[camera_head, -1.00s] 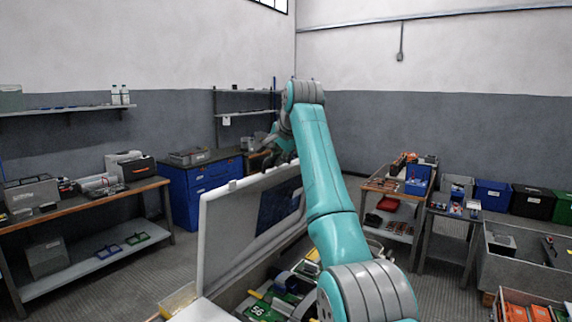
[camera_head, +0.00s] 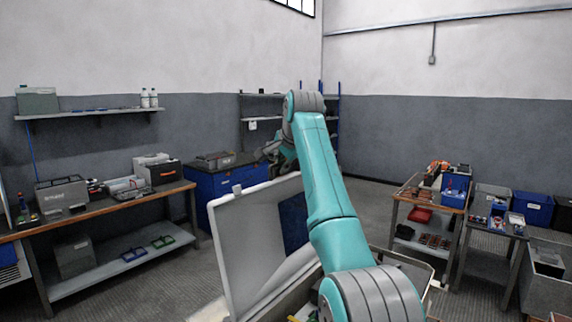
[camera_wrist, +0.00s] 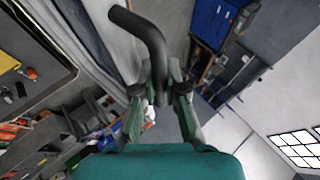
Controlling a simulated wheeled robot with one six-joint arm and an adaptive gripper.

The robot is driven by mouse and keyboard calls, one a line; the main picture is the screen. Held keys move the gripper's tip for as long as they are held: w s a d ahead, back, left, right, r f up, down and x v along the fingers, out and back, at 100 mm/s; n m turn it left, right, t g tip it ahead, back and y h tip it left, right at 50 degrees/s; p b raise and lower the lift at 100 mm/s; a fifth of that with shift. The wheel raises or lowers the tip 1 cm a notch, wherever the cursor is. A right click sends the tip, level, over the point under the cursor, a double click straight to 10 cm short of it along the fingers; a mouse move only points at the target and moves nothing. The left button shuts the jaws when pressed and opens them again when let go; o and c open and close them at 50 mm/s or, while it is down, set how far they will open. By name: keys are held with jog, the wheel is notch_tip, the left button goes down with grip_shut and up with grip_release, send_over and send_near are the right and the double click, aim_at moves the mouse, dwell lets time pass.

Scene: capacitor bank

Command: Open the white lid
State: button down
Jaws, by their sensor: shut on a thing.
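The white lid (camera_head: 245,238) is raised and stands steeply tilted over an open box (camera_head: 297,297), its inner side facing me in the head view. A dark blue panel (camera_head: 293,222) shows on its right part. My gripper (camera_wrist: 160,88) is shut on a black curved handle (camera_wrist: 150,38) in the wrist view. In the head view my gripper (camera_head: 272,150) is at the lid's top edge, small and partly hidden by my arm. Where the handle joins the lid is not clear. Most of the box's inside is hidden behind my arm and the frame edge.
A workbench (camera_head: 110,215) with boxes stands at the left. A blue cabinet (camera_head: 205,205) is behind the lid. A small table (camera_head: 402,196) and several bins stand at the right. Grey floor (camera_head: 375,205) is free between the cabinet and the small table.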

jog(key=c, duration=1.2)
grip_release()
jog(key=v, duration=1.2)
jog(key=shift+d, duration=0.1)
